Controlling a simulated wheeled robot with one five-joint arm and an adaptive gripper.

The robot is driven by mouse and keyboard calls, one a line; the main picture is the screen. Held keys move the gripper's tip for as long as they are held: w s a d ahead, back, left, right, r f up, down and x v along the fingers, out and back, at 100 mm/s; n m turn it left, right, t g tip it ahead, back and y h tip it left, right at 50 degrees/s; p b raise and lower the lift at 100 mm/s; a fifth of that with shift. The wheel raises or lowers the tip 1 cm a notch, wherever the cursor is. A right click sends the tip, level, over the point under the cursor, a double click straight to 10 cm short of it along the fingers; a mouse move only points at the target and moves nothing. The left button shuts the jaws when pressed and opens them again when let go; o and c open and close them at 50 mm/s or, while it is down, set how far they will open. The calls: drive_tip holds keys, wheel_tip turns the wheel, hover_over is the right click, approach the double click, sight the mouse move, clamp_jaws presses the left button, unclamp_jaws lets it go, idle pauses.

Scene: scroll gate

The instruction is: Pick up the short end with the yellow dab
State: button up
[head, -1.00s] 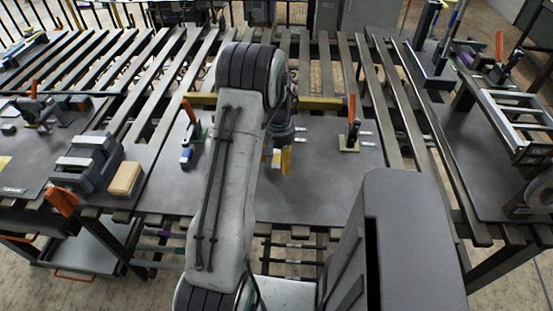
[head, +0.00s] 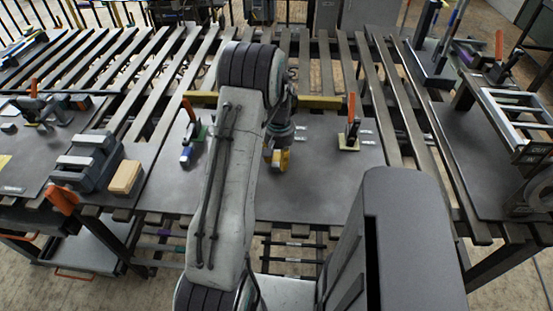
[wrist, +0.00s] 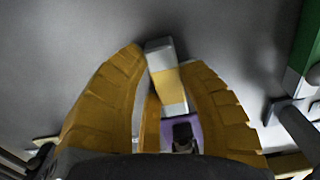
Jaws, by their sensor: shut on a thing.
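The short end is a pale grey metal bar with a yellow dab (wrist: 165,80) around its middle, seen in the wrist view. It lies between the two yellow fingers of my gripper (wrist: 167,82), which are shut on it. Its far end sticks out past the fingertips over the grey plate. In the head view my gripper (head: 279,158) is low over the middle plate (head: 315,190); the short end is not clear there, and my arm hides part of the plate.
Another orange-handled clamp (head: 350,138) stands to the right. A yellow bar (head: 320,102) crosses behind. A wooden block (head: 125,178) lies at left. The plate's front right is clear.

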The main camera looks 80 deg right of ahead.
clamp_jaws()
drive_tip(key=shift+r, duration=0.1)
